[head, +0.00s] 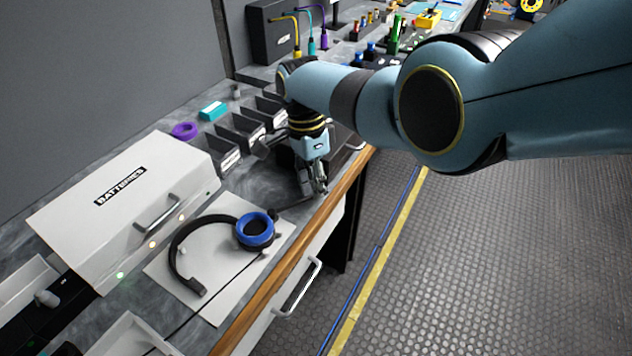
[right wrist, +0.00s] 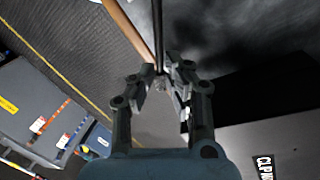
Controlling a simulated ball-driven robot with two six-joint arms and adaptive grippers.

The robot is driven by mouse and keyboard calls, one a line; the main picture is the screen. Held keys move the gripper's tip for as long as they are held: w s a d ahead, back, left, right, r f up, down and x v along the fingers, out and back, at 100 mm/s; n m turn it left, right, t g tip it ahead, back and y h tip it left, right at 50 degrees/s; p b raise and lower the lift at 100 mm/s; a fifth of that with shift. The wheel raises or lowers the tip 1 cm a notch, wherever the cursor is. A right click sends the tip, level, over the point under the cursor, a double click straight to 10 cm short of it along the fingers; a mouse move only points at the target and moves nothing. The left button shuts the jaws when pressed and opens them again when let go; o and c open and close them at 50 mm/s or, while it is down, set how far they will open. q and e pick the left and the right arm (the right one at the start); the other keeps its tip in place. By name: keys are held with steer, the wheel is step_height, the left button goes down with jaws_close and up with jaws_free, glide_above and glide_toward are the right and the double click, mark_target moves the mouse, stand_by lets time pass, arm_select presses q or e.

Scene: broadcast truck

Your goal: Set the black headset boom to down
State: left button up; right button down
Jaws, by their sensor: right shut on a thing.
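The black headset (head: 188,247) lies on a white mat (head: 236,283) on the counter, its band curving left. A blue-rimmed ear cup (head: 255,229) faces up at the right end of the band. My right gripper (head: 317,190) is low over the counter's front edge, to the right of the ear cup. In the right wrist view its fingers (right wrist: 161,84) are closed on the end of a thin dark rod, the headset boom (right wrist: 158,35), which runs away from them. The joint at the ear cup is not clear. My left gripper is not in view.
A white batteries box (head: 124,206) stands behind the headset. Dark open bins (head: 240,136), a purple ring (head: 184,131) and a teal block (head: 212,110) are at the back. A wooden edge (head: 262,290) borders the counter, with a drawer handle (head: 302,287) below. The floor at right is clear.

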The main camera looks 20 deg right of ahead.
steer(key=shift+a, duration=0.1)
steer(key=c, duration=1.4)
jaws_free()
steer(key=shift+w+r, duration=0.1)
steer(key=shift+r, duration=0.1)
steer(key=r, duration=0.3)
steer(key=w+r, duration=0.1)
steer(key=r, duration=0.3)
steer(key=w+r, duration=0.1)
steer(key=r, duration=0.3)
steer(key=shift+a+r, duration=0.15)
